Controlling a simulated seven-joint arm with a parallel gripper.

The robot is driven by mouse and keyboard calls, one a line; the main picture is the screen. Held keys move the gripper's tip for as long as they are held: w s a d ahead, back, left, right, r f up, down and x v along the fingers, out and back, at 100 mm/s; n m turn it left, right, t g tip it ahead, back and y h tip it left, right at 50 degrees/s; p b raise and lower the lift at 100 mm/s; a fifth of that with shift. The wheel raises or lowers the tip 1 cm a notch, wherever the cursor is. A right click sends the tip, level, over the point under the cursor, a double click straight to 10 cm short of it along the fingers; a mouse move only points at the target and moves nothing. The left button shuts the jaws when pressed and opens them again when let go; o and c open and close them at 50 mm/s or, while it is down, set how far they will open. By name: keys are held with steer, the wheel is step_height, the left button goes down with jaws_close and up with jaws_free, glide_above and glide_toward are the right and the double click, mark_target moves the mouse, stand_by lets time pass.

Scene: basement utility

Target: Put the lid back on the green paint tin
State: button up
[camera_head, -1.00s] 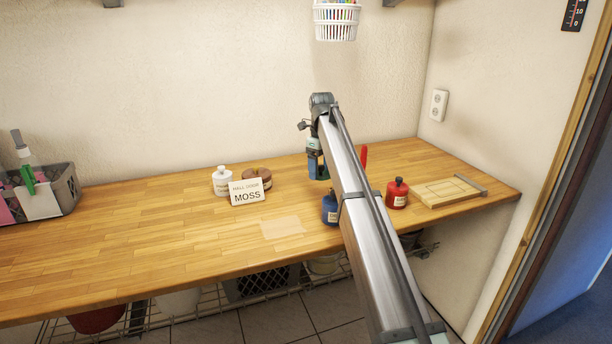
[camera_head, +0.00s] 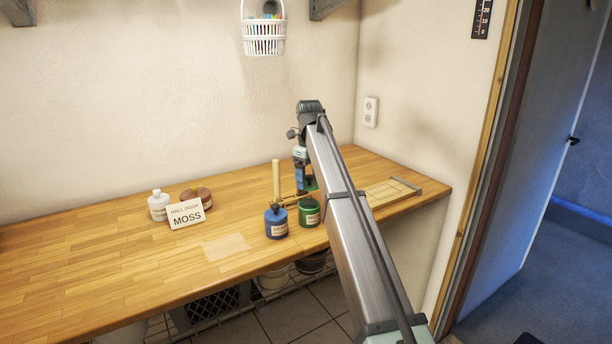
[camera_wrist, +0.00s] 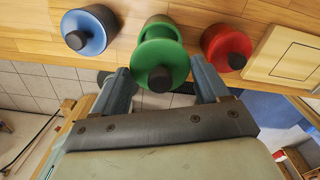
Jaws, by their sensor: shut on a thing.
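The green paint tin (camera_head: 309,216) stands on the bench near its front edge, right of the blue tin (camera_head: 277,224). In the wrist view the green tin (camera_wrist: 160,24) is partly covered by the green lid (camera_wrist: 158,55), which has a dark knob. My gripper (camera_wrist: 165,82) is shut on this lid, a finger on each side. In the head view the lid (camera_head: 311,185) shows as a green patch under my gripper (camera_head: 306,182), above the tin and apparently apart from it. Exact alignment over the tin is hard to tell.
A red tin (camera_wrist: 228,45) stands right of the green one, hidden by my arm in the head view. A wooden board (camera_head: 388,193) lies at right. A MOSS card (camera_head: 186,213), white bottle (camera_head: 158,205) and brown tin (camera_head: 203,196) stand left.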

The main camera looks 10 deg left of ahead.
steer(key=shift+f, duration=2.8)
steer(key=shift+f, duration=0.15)
steer(key=o, duration=1)
steer(key=shift+o, duration=0.2)
steer(key=shift+r, duration=3.55)
